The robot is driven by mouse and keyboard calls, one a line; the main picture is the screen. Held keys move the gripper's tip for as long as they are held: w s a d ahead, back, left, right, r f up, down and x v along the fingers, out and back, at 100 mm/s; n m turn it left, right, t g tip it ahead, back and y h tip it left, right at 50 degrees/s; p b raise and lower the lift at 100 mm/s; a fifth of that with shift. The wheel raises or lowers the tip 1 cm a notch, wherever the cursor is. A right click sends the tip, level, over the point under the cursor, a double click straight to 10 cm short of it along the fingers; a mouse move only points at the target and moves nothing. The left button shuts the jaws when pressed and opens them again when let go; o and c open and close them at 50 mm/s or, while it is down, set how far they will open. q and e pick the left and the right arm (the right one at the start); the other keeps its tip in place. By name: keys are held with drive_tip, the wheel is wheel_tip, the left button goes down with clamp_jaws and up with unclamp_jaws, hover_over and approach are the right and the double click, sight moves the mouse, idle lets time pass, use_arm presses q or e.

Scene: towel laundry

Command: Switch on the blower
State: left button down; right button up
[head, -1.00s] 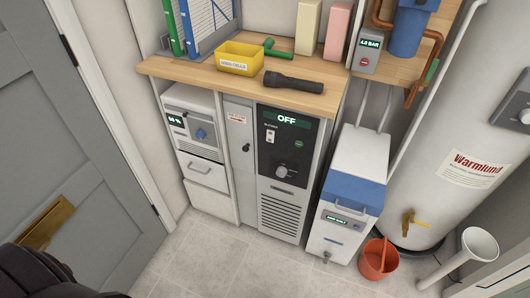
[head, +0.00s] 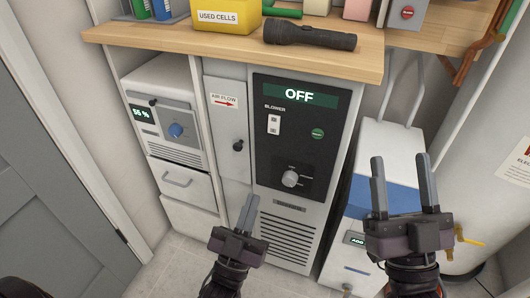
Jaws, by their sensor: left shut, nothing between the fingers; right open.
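The blower unit (head: 330,130) has a black panel under the wooden worktop. Its display (head: 298,95) reads OFF. Below the word BLOWER is a white rocker switch (head: 274,125), with a round green button (head: 317,133) to its right and a grey dial (head: 291,179) lower down. My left gripper (head: 247,212) is shut and empty, in front of the cabinet, below and left of the dial. My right gripper (head: 401,178) is open and empty, in front of the white and blue box to the right. Neither gripper appears to touch the panel.
The worktop (head: 200,38) overhangs the panel and carries a black flashlight (head: 309,34) and a yellow USED CELLS bin (head: 227,16). A narrow door (head: 228,120) with a black knob is left of the panel. A white box with a blue band (head: 360,195) stands to the right.

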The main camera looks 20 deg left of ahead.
use_arm(q)
drive_tip(key=shift+s+a+r+t, duration=0.1)
drive_tip(key=shift+a+r+t, duration=0.1)
drive_tip(key=shift+r, duration=0.25)
drive_tip(key=shift+s+a+r+t, duration=0.1)
drive_tip(key=shift+r+t, duration=0.1)
drive_tip(key=shift+r, duration=0.2)
use_arm(e)
drive_tip(key=shift+s+d+r+y, duration=0.1)
drive_tip(key=shift+s+r+y, duration=0.15)
drive_tip(key=shift+r, duration=0.3)
drive_tip(key=shift+s+r+y, duration=0.15)
drive_tip(key=shift+s+r, duration=0.2)
drive_tip(key=shift+r, duration=0.15)
use_arm(q)
drive_tip(key=shift+w, duration=0.1)
use_arm(e)
drive_tip(key=shift+t, duration=0.3)
